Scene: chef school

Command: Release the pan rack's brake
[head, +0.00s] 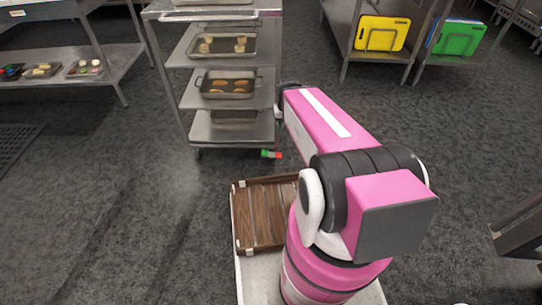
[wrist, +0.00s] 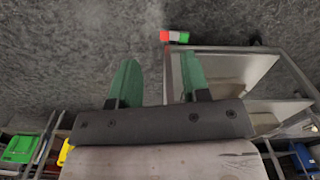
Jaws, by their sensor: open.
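The pan rack (head: 232,133) is a grey metal shelf unit at top centre of the head view. Its brake (head: 271,154) is a small red, white and green piece low at the rack's front right corner, close to the floor. In the wrist view the brake (wrist: 174,37) shows beyond my fingertips, beside the rack's frame (wrist: 215,65), with its red end at left. The fingers are apart from the brake in the picture.
Metal trays with food (head: 228,87) sit on the rack's shelves. A wooden crate-like tray (head: 262,212) lies on my base. Another shelf (head: 120,62) stands at left. Yellow (head: 381,33) and green (head: 458,37) boards stand on a shelf at upper right. The dark floor left of my base is clear.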

